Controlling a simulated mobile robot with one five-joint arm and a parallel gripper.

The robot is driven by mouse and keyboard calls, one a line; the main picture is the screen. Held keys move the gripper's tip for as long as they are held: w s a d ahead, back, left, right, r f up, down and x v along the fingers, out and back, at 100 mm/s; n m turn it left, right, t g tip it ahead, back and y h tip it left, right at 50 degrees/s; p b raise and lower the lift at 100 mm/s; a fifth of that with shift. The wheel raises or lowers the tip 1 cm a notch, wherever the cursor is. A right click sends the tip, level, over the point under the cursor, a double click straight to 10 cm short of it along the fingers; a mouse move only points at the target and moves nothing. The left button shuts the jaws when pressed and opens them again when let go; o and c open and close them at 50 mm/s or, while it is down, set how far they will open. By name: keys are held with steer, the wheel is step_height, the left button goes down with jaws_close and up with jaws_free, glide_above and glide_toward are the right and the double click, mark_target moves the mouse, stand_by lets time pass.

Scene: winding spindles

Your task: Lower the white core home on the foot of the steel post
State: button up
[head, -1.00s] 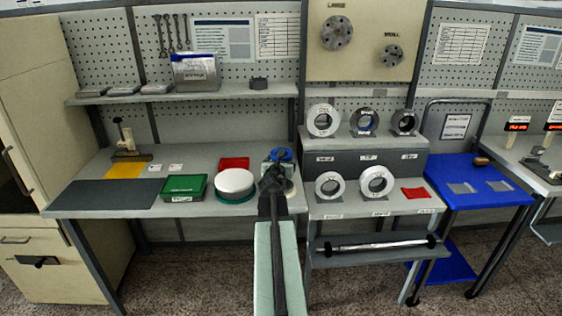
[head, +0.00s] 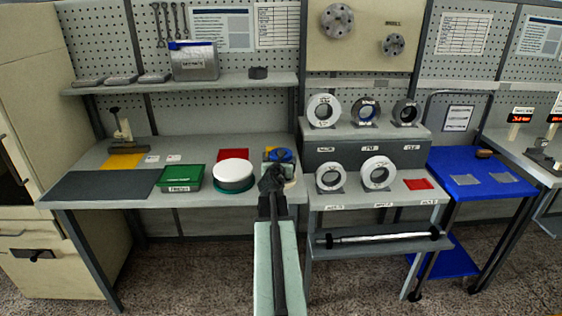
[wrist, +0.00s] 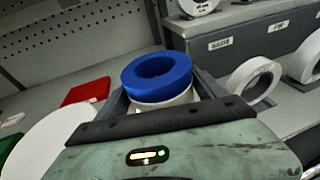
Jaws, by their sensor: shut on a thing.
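The white core (wrist: 165,104) is upright between my gripper's two grey jaws in the wrist view. My gripper (wrist: 162,92) is shut on it. A thick blue ring (wrist: 157,74) with an open middle sits on top of the core; I cannot tell if it is part of it. In the head view the blue ring (head: 281,155) shows just behind my gripper (head: 272,172), at the right end of the left bench. My gripper and arm hide most of the core there. I cannot make out the steel post or its foot in either view.
Left of my gripper on the bench stand a white round-topped thing (head: 233,173), a green box (head: 180,179) and a red patch (head: 234,155). On the right, a stepped rack (head: 340,158) holds several white and dark rings close by.

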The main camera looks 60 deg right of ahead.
steer(key=shift+f+b, duration=1.55)
steer(key=shift+f, duration=0.2)
steer(key=o, duration=1.3)
steer(key=shift+o, duration=0.2)
steer(key=p+v, duration=0.1)
steer(key=v, duration=0.6)
steer(key=shift+r, duration=0.15)
steer(key=shift+s+a+p, duration=0.15)
steer(key=shift+a+p, duration=0.15)
steer(key=shift+a, duration=0.1)
